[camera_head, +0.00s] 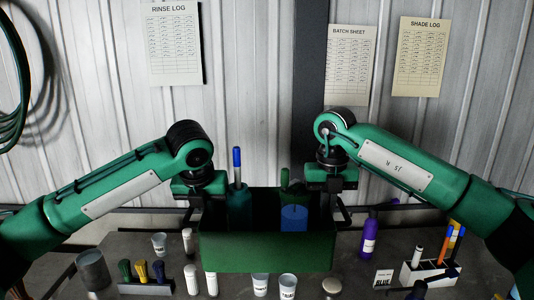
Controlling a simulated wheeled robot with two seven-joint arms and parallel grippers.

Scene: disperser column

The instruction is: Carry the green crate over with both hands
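The green crate (267,253) is upright in the middle of the head view, in front of the wall. Inside it stand a dark green bottle (240,207), a blue-capped pen-like item (237,168) and a blue container (294,217). My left gripper (193,213) points down at the crate's left end. My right gripper (338,210) points down at its right end. A dark finger of each shows just outside the crate's end. The inner fingers are hidden, so I cannot tell whether they grip the walls. Whether the crate touches the table is also unclear.
Small cups (288,286) and white bottles (192,279) stand close around the crate. A grey cup (93,269) and a brush holder (146,286) are at left. A purple bottle (369,236) and a white pen holder (428,274) are at right.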

